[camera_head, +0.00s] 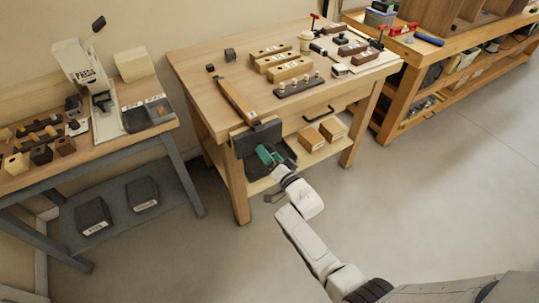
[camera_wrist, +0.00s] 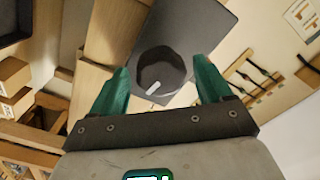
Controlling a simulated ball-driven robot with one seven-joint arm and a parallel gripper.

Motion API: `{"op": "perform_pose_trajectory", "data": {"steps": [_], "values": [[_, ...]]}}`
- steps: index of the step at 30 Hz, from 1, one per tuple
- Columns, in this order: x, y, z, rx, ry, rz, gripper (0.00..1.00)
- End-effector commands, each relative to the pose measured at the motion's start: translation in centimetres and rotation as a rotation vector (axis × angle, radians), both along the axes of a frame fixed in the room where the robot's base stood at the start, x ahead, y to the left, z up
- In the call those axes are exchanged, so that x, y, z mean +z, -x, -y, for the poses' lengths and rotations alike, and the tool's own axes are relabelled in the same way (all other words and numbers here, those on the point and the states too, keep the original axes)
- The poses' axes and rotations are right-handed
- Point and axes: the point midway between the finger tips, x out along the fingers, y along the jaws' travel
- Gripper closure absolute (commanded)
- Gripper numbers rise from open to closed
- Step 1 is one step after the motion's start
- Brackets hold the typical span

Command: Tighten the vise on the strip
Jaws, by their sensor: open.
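The vise (camera_head: 246,139) is a dark plate on the front left of the wooden workbench. A long wooden strip (camera_head: 237,101) lies on the bench top, its near end at the vise. In the wrist view the vise's dark plate (camera_wrist: 212,35) fills the upper middle, with a round black knob (camera_wrist: 160,66) that has a pale mark on its face. My gripper (camera_wrist: 162,80) is open, its green fingers on either side of the knob with visible gaps. In the head view my gripper (camera_head: 268,155) is in front of the vise and hides the knob.
The workbench top (camera_head: 200,65) holds wooden blocks (camera_head: 288,70) and a dark peg rack (camera_head: 298,87). Two cardboard boxes (camera_head: 312,138) sit on its lower shelf. A grey-legged table (camera_head: 120,141) stands left, a shelf bench (camera_head: 405,85) right. The floor in front is clear.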

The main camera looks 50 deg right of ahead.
Motion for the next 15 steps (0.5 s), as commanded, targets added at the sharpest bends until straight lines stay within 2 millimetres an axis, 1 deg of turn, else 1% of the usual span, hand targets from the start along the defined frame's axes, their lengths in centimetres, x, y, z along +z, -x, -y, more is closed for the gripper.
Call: {"op": "perform_pose_trajectory", "data": {"steps": [5,15], "values": [[0.1,0.5,-0.1,0.000,0.000,0.000,0.21],[0.1,2.9,-0.8,0.001,0.001,-0.001,0.21]]}}
